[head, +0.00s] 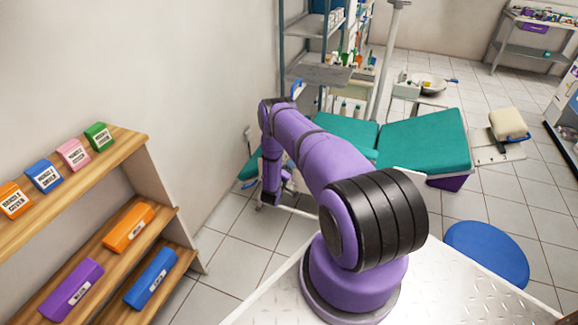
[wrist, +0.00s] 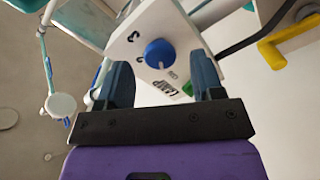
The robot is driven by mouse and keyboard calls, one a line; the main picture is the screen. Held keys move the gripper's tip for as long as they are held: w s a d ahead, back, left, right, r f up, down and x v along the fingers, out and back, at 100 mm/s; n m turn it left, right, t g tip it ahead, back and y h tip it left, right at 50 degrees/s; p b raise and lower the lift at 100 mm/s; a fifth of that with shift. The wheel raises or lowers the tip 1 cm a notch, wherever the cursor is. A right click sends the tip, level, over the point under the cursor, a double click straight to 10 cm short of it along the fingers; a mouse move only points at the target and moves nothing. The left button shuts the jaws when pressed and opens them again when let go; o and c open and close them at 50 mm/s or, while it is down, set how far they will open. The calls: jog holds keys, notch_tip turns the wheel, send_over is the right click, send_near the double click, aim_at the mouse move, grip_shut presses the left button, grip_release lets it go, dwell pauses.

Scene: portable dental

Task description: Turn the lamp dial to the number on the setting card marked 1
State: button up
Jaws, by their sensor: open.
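The lamp dial (wrist: 159,53) is a round blue knob on a white box face (wrist: 188,40) in the wrist view. A dark digit, which looks like a 3, is printed to its upper left, with another mark below that. A small label (wrist: 167,88) below the dial appears to read LAMP. My gripper (wrist: 161,68) is open, its two blue-grey fingers on either side of the dial's lower side; I cannot tell whether they touch it. The dial's set position is unclear. In the head view the gripper is small and partly hidden beside the green chair. I cannot make out a setting card.
A green dental chair (head: 425,140) stands behind my arm, with a grey shelf rack (head: 318,72) beyond. A wooden shelf (head: 125,155) with labelled coloured boxes is at left. A blue round stool (head: 487,253) is at right. A yellow handle (wrist: 270,52) shows in the wrist view.

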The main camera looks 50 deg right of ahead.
jog(key=shift+x, duration=1.25)
jog(key=shift+c, duration=0.4)
jog(key=c, duration=0.8)
jog(key=shift+c, duration=0.2)
jog(key=shift+m, duration=0.3)
jog(key=m, duration=2.3)
jog(key=shift+m, duration=0.3)
